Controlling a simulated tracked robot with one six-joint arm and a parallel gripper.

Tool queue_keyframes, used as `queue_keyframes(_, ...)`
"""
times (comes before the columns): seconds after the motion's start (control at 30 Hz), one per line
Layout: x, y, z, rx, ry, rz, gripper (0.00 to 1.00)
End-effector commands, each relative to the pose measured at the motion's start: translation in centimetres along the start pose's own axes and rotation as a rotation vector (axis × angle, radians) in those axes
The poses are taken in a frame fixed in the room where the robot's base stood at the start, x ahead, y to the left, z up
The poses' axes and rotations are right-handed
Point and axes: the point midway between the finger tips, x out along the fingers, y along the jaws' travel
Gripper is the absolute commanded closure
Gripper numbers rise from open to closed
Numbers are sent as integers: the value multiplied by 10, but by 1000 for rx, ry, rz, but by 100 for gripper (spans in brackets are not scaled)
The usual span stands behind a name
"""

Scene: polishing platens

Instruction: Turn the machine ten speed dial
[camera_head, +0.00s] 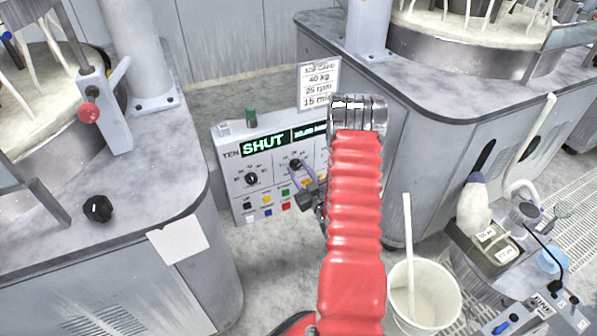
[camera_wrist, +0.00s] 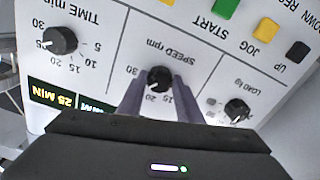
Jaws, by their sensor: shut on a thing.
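The machine panel marked TEN (camera_head: 236,190) stands on the floor in the middle of the head view. Its speed dial (camera_head: 295,164), black and round, is the middle one of its dials. In the wrist view the panel is upside down, and the speed dial (camera_wrist: 158,77) sits between my purple fingertips. Its white mark points close to the 20. My gripper (camera_head: 304,180) is shut on this dial. The load dial (camera_head: 251,179) is left of it in the head view. The time dial (camera_wrist: 60,41) shows in the wrist view; my red-sleeved arm hides it in the head view.
A card (camera_head: 319,85) above the panel reads 40 kg, 25 rpm, 15 min. The panel's display (camera_head: 264,144) reads SHUT at left. Coloured buttons (camera_head: 285,193) lie below the dials. Polishing machines flank the panel. A white bucket (camera_head: 437,295) stands right of my arm.

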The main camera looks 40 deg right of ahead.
Motion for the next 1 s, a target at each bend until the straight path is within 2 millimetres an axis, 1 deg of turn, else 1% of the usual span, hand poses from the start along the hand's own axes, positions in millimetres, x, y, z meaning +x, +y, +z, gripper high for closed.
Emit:
queue_keyframes(0.17,1,-1,0,-29,1,-4,90)
queue_keyframes(0.5,1,-2,-1,-30,2,-4,90)
queue_keyframes(0.53,1,-1,-1,-30,2,-4,66)
queue_keyframes(0.77,0,0,0,-30,1,-2,50)
queue_keyframes(1.0,0,0,0,-29,0,-1,49)
